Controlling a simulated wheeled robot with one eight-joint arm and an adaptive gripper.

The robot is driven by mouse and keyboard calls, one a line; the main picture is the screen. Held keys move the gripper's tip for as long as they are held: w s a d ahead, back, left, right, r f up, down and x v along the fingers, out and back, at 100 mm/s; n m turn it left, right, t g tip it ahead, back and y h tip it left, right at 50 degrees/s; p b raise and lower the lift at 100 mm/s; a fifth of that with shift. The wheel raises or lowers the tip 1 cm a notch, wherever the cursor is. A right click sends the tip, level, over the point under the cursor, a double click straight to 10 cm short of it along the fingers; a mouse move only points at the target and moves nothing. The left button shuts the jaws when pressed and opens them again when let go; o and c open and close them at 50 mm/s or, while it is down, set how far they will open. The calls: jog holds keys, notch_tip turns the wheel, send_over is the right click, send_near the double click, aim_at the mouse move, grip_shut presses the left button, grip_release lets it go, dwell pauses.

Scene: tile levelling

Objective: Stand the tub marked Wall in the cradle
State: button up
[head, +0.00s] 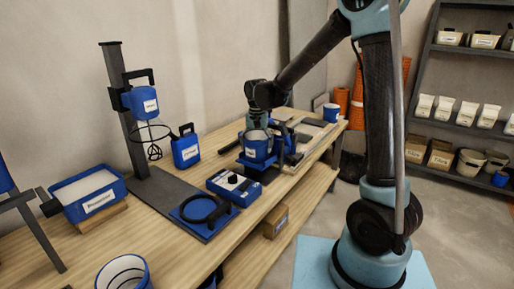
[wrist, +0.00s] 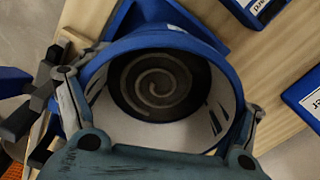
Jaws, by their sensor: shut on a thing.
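My gripper (head: 259,124) is shut on a blue tub (head: 256,150) with a white label too small to read. In the wrist view, the gripper's fingers (wrist: 160,98) clasp the tub's outside from both sides. The held tub (wrist: 222,42) is open at the top, with white inner walls and a dark spiral at the bottom. It is over a low blue stand near the bench's back right; I cannot tell whether it touches. A black ring on a blue plate (head: 183,213), perhaps the cradle, lies at the foot of the mixer post.
A mixer (head: 142,101) hangs on a dark post. A labelled blue box (head: 224,190), a blue jug (head: 186,150) and a white-filled tray (head: 88,189) stand on the bench.

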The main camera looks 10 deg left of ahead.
jog(key=o, duration=1.8)
jog(key=shift+c, duration=0.2)
notch_tip(320, 180, up, 12)
